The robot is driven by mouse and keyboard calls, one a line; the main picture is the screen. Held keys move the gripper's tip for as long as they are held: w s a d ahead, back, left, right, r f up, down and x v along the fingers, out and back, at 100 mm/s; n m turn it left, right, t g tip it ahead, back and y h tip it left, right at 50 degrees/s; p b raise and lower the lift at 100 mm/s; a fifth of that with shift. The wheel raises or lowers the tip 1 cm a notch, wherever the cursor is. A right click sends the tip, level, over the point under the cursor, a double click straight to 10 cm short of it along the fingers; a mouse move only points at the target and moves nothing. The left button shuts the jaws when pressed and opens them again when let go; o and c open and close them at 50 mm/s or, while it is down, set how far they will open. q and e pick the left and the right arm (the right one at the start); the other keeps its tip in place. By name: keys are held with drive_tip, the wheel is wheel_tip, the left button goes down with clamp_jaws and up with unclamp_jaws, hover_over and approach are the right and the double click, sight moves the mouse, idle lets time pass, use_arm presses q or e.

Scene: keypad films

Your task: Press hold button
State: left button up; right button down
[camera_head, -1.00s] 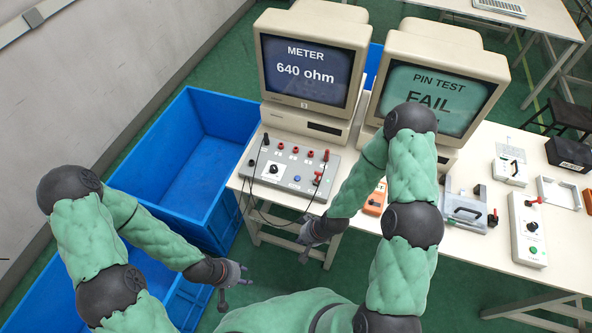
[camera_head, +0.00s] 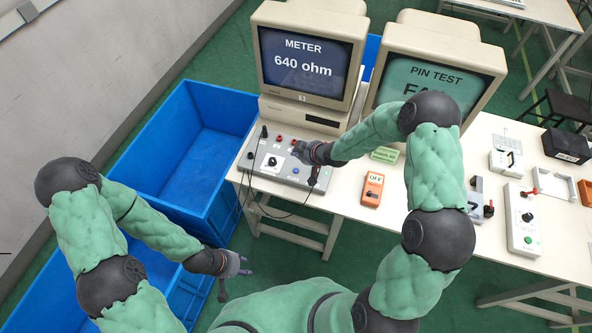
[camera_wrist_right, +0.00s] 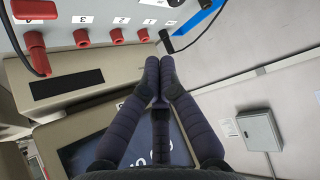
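The meter's grey control panel (camera_head: 262,178) lies on the table in front of the METER monitor (camera_head: 305,60), which reads 640 ohm. A small blue button (camera_head: 295,170) is on the panel, right of a round knob (camera_head: 272,161); any label on it is too small to read. Contact cannot be told. My left gripper (camera_head: 236,282) is open and empty, low in front of the table.
An orange OFF device (camera_head: 373,189) lies right of the panel. The PIN TEST monitor (camera_head: 438,65) stands behind my right arm. Black cables (camera_head: 256,205) hang over the front edge. A blue bin (camera_head: 188,170) stands left of the table. A switch box (camera_head: 523,220) lies further right.

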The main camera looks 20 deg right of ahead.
sight(297, 172)
drive_tip(key=shift+f, duration=0.2)
wheel_tip(297, 172, down, 8)
drive_tip(key=b, duration=0.7)
drive_tip(key=shift+f, duration=0.25)
idle(1.1)
drive_tip(key=shift+f+b, duration=0.3)
drive_tip(key=shift+f, duration=0.1)
drive_tip(key=shift+f+b, duration=0.3)
drive_tip(key=shift+f, duration=0.05)
idle(0.6)
idle(0.4)
drive_tip(key=shift+r+p, duration=0.6)
drive_tip(key=shift+r, duration=0.2)
drive_tip(key=shift+r, duration=0.1)
